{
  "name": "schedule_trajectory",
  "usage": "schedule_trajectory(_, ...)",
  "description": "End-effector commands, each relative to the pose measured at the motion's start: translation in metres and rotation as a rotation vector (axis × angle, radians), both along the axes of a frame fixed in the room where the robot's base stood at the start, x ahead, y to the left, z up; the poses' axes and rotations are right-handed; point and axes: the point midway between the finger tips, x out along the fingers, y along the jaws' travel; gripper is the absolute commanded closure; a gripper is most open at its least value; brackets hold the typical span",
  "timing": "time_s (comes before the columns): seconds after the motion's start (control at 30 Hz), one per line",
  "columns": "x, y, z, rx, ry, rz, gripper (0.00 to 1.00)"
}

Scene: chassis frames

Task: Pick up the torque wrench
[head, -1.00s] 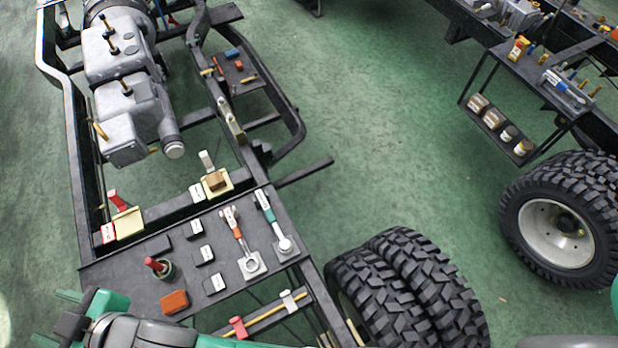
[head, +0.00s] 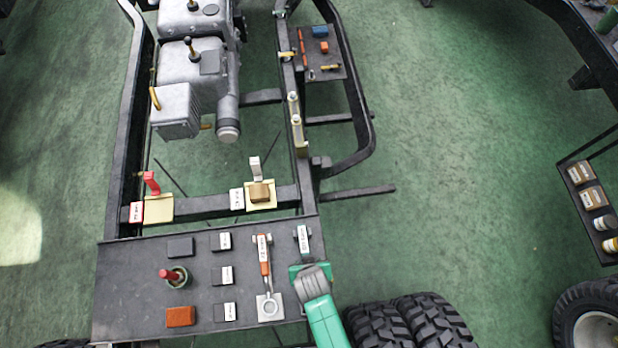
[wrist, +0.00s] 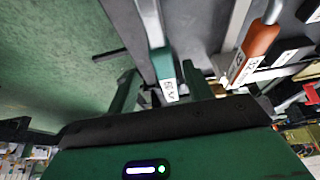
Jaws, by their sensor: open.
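Two long-handled tools lie side by side on the dark plate: one with an orange handle (head: 265,255) and one with a teal handle, its labelled end (head: 303,238) showing. I cannot tell from the labels which one is the torque wrench. My gripper (head: 309,270) is over the teal-handled tool and hides most of it in the head view. In the wrist view my gripper (wrist: 160,78) is open, and the teal handle (wrist: 162,62) with its white label shows between the fingers. I cannot tell how far above it they are. The orange handle (wrist: 262,38) is to the right.
The dark plate (head: 130,300) also holds an orange block (head: 181,316), a red-handled item in a cup (head: 174,276) and several dark labelled blocks (head: 223,275). Yellow trays (head: 159,209) sit on the crossbar behind. Tyres (head: 410,322) stand to the right.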

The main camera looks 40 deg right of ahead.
Motion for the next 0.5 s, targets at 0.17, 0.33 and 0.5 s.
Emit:
schedule_trajectory(0.17, 0.006, -0.001, -0.011, 0.000, 0.001, 0.000, 0.49)
schedule_trajectory(0.33, 0.020, -0.004, -0.039, 0.000, 0.000, 0.001, 0.49)
schedule_trajectory(0.5, 0.023, -0.006, -0.048, 0.001, -0.001, -0.001, 0.49)
